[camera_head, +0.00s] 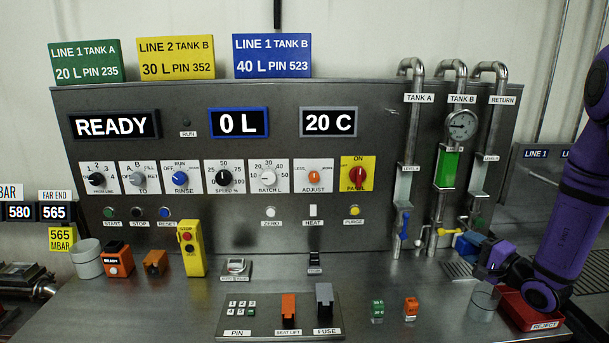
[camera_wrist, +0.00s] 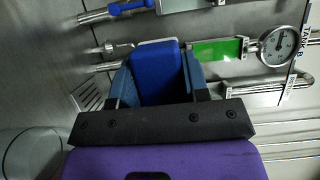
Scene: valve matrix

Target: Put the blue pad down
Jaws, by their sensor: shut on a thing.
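The blue pad (camera_wrist: 158,72) is a bright blue block between the two fingers of my gripper (camera_wrist: 157,80) in the wrist view. The gripper is shut on it, one finger on each side. In the head view the pad (camera_head: 468,244) shows at the right, in front of the lower pipes, with my gripper (camera_head: 487,257) coming from the right and hiding part of it. I cannot tell whether its underside touches anything.
A clear glass (camera_head: 484,302) and a red reject tray (camera_head: 531,311) stand below my arm. A slotted grating (camera_head: 457,269) lies to the left. Pipes with a blue valve handle (camera_head: 404,225) and a gauge (camera_head: 462,126) rise behind. The bench's middle front holds a keypad plate (camera_head: 262,318).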

